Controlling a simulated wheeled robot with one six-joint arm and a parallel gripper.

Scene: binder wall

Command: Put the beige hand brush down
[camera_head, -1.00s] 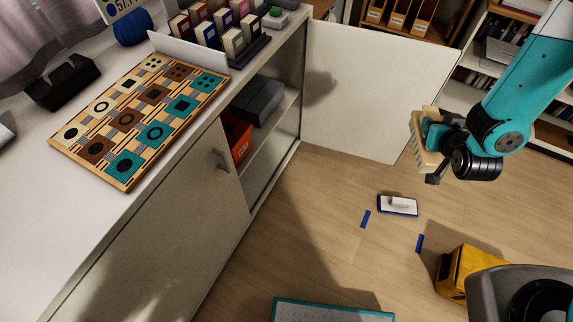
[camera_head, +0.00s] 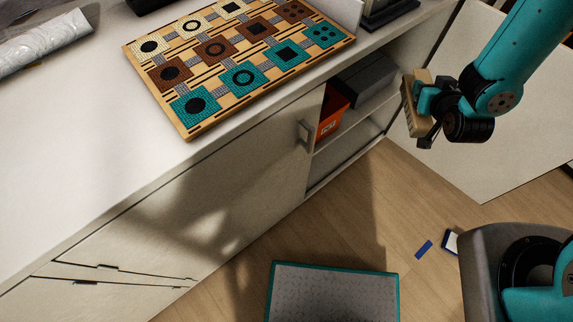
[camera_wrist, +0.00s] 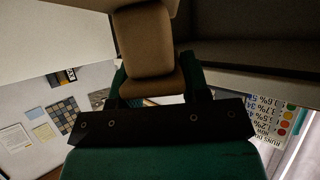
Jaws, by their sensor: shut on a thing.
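The beige hand brush (camera_head: 413,108) is held in my gripper (camera_head: 425,100) at the right of the head view, in the air in front of the open cabinet. In the wrist view the brush (camera_wrist: 143,42) lies between the two fingers of my gripper (camera_wrist: 155,85), which are shut on it. Part of the brush is hidden behind the fingers, and its far end runs out of the top of the wrist view. It appears clear of the counter and of the shelves.
A white counter (camera_head: 75,160) holds a patterned board (camera_head: 235,62) with teal, brown and cream squares. Below, an open cabinet holds an orange box (camera_head: 332,112) and a dark box (camera_head: 365,80). A grey teal-edged platform (camera_head: 333,295) lies on the floor.

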